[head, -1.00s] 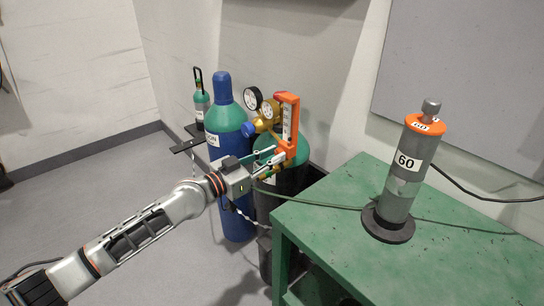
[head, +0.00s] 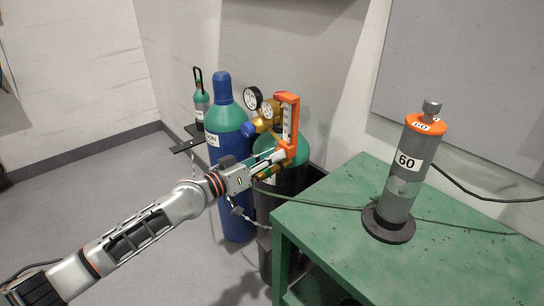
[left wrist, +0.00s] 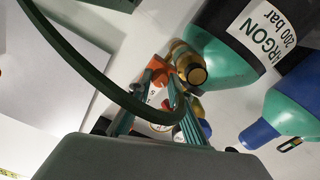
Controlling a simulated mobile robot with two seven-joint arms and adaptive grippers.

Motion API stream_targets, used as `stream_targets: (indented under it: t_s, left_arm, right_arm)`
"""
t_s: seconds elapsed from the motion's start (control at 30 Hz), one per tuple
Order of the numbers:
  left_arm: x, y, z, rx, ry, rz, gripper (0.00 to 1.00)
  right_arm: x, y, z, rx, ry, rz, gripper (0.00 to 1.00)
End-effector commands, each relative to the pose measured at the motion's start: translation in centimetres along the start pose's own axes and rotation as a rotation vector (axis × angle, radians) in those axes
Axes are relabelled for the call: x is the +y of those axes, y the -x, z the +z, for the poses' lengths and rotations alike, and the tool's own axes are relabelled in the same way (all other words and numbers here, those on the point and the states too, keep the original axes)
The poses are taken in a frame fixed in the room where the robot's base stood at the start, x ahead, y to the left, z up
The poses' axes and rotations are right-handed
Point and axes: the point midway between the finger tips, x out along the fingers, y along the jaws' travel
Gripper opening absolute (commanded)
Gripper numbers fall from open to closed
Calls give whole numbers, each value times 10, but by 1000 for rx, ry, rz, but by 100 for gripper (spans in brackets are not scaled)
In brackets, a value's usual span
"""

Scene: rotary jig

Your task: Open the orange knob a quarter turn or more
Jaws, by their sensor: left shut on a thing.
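The orange knob (head: 287,151) is at the bottom of an orange-framed flowmeter (head: 289,118) with a clear scale tube. My left gripper (head: 277,158) reaches it from the lower left. Its fingers are shut on the knob. In the left wrist view, orange (left wrist: 157,72) shows between the teal fingers of the left gripper (left wrist: 166,82), partly hidden by a dark green hose. How far the knob is turned cannot be seen. My right gripper is not in view.
A brass regulator with gauges (head: 252,98) sits beside the flowmeter on a green-topped cylinder. A blue cylinder (head: 221,85) stands just left. A green table (head: 330,215) in front bears a grey cylinder marked 60 (head: 402,175). A hose (left wrist: 80,65) crosses close to the wrist camera.

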Motion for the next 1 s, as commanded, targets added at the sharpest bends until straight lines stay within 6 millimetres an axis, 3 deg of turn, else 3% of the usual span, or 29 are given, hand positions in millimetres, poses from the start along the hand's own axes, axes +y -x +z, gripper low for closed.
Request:
stream_targets:
  t_s: [0.4,0.87,0.9,0.93,1.0]
  left_arm:
    - [0,0,0,0,170,-1,0]
    - [0,0,0,0,185,-1,0]
    - [0,0,0,0,185,-1,24]
    - [0,0,0,0,185,-1,32]
    - [0,0,0,0,185,-1,36]
  right_arm:
    - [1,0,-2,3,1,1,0]
    - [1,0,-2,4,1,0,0]
    - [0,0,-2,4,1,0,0]
    - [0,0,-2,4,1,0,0]
    - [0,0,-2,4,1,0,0]
